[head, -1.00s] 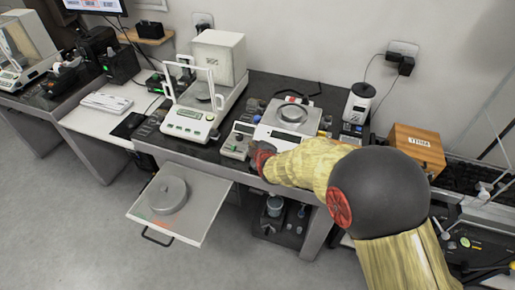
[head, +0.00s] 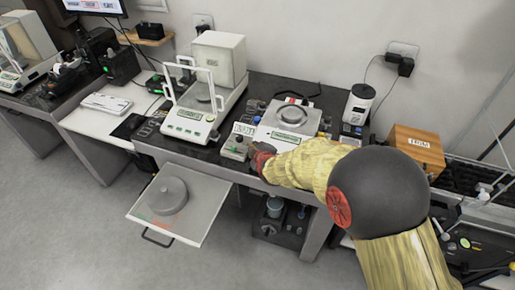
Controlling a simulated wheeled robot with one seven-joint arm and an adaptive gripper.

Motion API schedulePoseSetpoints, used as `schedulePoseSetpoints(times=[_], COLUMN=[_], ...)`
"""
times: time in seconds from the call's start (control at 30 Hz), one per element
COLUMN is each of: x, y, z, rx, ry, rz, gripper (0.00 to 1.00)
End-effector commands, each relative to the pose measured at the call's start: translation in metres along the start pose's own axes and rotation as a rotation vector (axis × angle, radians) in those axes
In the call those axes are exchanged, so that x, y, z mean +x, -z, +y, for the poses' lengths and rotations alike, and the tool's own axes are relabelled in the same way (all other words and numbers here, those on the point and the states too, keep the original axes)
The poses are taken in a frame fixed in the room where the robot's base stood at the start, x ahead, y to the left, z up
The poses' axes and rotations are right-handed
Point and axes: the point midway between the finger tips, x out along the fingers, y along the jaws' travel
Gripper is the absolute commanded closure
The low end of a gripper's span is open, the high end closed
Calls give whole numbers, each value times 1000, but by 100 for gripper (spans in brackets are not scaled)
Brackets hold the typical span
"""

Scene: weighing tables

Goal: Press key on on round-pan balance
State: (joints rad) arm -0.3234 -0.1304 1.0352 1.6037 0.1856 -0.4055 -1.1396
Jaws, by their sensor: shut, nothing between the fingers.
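The round-pan balance (head: 292,123) stands on the dark bench top, white with a round metal pan (head: 292,115) on it. Its front display strip (head: 289,136) shows as a greenish bar; the keys are too small or covered to tell apart. My gripper (head: 252,148) is at the balance's front left corner, beside a small grey box with a knob (head: 235,146). The fingers look dark and close together, with nothing visible held. My yellow arm comes in from the lower right and hides part of the balance's front. I cannot tell whether the fingertips touch anything.
A draft-shield balance (head: 190,122) stands to the left. A white grinder-like device (head: 359,103) and a wooden box (head: 416,148) stand to the right. Open floor lies in front.

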Motion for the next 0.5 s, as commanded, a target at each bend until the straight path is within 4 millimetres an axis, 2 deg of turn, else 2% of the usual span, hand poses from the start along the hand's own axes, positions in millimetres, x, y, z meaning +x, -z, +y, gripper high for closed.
schedulePoseSetpoints(times=[0.13,0.5], x=[-6,-7], y=[5,5], z=[5,5], rx=[0,0], ry=[-1,-1], rz=[1,1], gripper=[100,100])
